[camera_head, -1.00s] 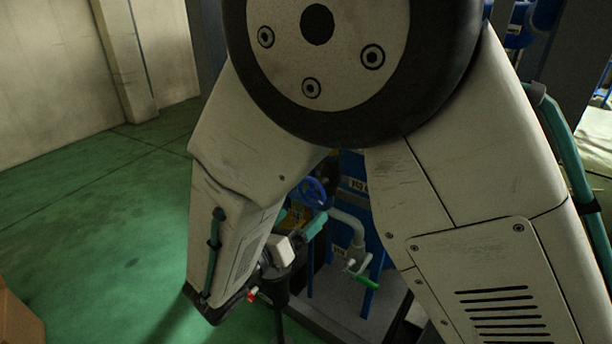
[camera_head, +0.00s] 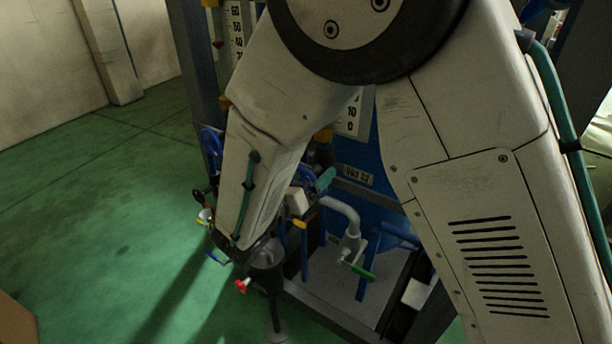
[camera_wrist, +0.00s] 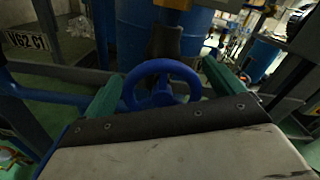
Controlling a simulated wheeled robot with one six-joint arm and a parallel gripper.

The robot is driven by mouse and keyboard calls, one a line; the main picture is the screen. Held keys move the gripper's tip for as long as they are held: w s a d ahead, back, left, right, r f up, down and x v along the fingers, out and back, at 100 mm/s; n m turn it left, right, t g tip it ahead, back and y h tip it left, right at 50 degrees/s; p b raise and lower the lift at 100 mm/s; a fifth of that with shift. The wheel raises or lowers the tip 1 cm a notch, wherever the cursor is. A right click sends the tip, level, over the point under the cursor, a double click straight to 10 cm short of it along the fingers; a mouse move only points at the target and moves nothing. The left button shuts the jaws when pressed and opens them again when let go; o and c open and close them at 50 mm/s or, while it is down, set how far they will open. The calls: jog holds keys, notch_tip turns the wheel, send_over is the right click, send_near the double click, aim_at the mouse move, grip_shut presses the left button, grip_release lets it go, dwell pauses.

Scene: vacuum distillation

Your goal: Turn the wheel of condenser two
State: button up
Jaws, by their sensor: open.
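A blue handwheel (camera_wrist: 162,84) with spokes is in the middle of the wrist view. My gripper (camera_wrist: 162,70) is open, with one green finger on each side of the wheel. Gaps show between the wheel and both fingers, and I see no contact. In the head view my arm covers most of the gripper; one teal finger (camera_head: 325,180) shows beside the forearm. A blue wheel shows partly behind it. A label plate (camera_head: 357,176), hard to read but seeming to end in C2, is on the blue apparatus (camera_head: 375,155).
Another blue wheel (camera_head: 210,143) stands at the left of the frame. A grey bent pipe (camera_head: 343,213) and a green-handled valve (camera_head: 358,270) are below right. A red-handled valve (camera_head: 243,286) is low down. Green floor is free at left.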

jog(key=c, duration=1)
jog(key=shift+m, duration=0.3)
jog(key=m, duration=0.3)
jog(key=shift+d+m, duration=0.1)
jog(key=shift+m, duration=0.2)
jog(key=m, duration=0.4)
jog(key=shift+s+d+m, duration=0.1)
jog(key=shift+s+m, duration=0.05)
jog(key=shift+m, duration=0.15)
jog(key=m, duration=0.4)
jog(key=shift+d+f+m, duration=0.1)
jog(key=shift+m, duration=2)
